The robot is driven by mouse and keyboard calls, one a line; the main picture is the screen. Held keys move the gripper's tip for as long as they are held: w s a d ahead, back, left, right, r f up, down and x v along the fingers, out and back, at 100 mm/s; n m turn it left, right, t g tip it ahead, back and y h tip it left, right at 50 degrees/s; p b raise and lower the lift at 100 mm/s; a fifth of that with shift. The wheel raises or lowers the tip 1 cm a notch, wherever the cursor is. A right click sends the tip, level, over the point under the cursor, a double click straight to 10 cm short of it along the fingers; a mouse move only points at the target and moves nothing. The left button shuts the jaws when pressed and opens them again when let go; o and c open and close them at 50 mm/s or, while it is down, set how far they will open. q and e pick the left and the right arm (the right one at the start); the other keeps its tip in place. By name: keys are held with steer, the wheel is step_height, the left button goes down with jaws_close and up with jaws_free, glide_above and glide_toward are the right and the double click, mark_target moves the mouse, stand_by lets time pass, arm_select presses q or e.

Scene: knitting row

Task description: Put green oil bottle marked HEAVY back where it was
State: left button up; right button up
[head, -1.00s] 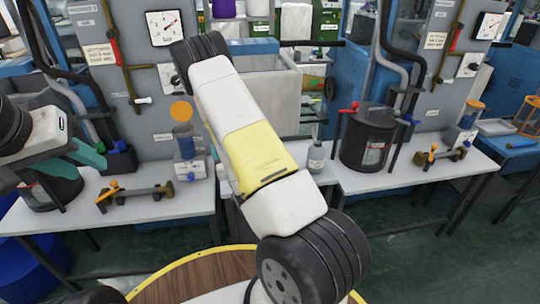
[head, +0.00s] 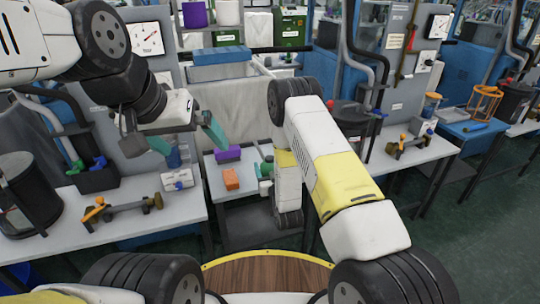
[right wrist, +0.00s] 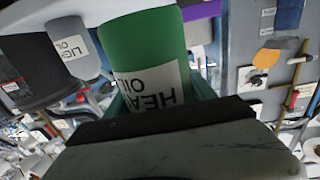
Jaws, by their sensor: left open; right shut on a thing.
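The green oil bottle (right wrist: 145,45) fills the upper middle of the right wrist view. Its white label reads HEAVY OIL, upside down in the picture. My right gripper (right wrist: 158,92) is shut on it, with teal fingers at its sides. In the head view my right gripper (head: 263,172) is small and partly hidden behind my own arm, over the right part of the small middle table (head: 240,204). My left gripper (head: 186,140) is open and empty, with teal fingers spread, above the left table's back right. A grey LIGHT OIL bottle (right wrist: 70,48) shows left of the green one.
The left table (head: 165,222) carries a brass-and-orange tool (head: 122,206) and a dark drum (head: 25,195). A right table (head: 415,158) stands beyond my right arm.

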steer(key=shift+w+f, duration=0.8)
steer(key=shift+w, duration=1.6)
steer(key=shift+w+f, duration=0.75)
steer(key=shift+w, duration=1.65)
steer(key=shift+w+f, duration=0.8)
steer(key=shift+w, duration=1.6)
steer(key=shift+f, duration=0.15)
steer(key=o, duration=1.7)
